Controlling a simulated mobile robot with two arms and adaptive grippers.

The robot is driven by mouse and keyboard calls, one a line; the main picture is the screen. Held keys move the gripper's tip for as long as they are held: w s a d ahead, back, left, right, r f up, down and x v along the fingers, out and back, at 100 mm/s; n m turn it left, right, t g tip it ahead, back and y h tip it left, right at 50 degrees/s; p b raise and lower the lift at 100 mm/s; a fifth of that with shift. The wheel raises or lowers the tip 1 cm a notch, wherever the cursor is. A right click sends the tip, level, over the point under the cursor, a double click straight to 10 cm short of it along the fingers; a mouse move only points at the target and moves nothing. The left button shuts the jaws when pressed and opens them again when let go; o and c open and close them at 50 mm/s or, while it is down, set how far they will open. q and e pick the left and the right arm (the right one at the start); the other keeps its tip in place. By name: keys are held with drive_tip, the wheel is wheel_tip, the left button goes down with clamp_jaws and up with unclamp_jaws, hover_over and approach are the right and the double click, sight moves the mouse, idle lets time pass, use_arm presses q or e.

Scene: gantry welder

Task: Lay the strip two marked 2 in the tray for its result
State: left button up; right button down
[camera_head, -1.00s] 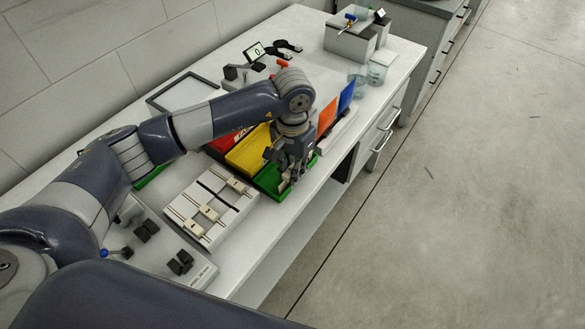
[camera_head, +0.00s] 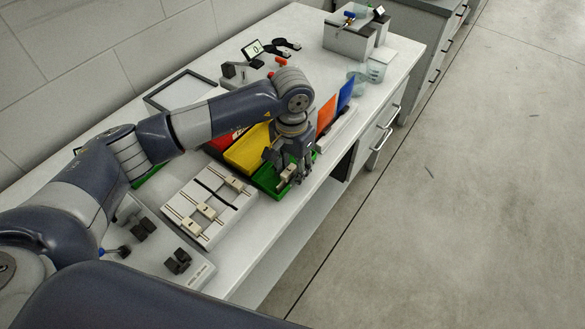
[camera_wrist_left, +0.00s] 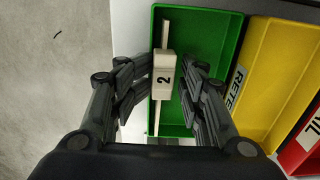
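The strip marked 2 (camera_wrist_left: 164,77) is pale, with a wider block in its middle bearing the number. In the left wrist view it lies lengthwise over the green tray (camera_wrist_left: 212,38), close to the tray's left wall and slightly slanted. It shows small at the gripper in the head view (camera_head: 287,174). My left gripper (camera_wrist_left: 167,75) has its fingers on both sides of the block, with a narrow gap seeming to show, so it looks open around the strip. Whether the strip rests fully on the tray floor is hard to tell. My right gripper is not in view.
A yellow tray (camera_head: 246,152) and a red tray (camera_head: 222,140) stand beside the green one. A white rack (camera_head: 222,208) with several strips is to the left. Orange (camera_head: 326,113) and blue (camera_head: 346,94) panels stand behind the gripper. Beakers (camera_head: 376,70) stand farther right.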

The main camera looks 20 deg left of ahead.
sight(292, 168)
use_arm(q)
drive_tip(key=shift+a, duration=0.1)
drive_tip(key=shift+r+p, duration=0.4)
drive_tip(key=shift+p, duration=0.2)
drive_tip(key=shift+r+p, duration=0.4)
drive_tip(key=shift+p, duration=0.15)
wheel_tip(292, 168, up, 12)
drive_tip(key=b, duration=0.3)
drive_tip(key=shift+f+b, duration=0.15)
drive_tip(key=shift+b, duration=0.25)
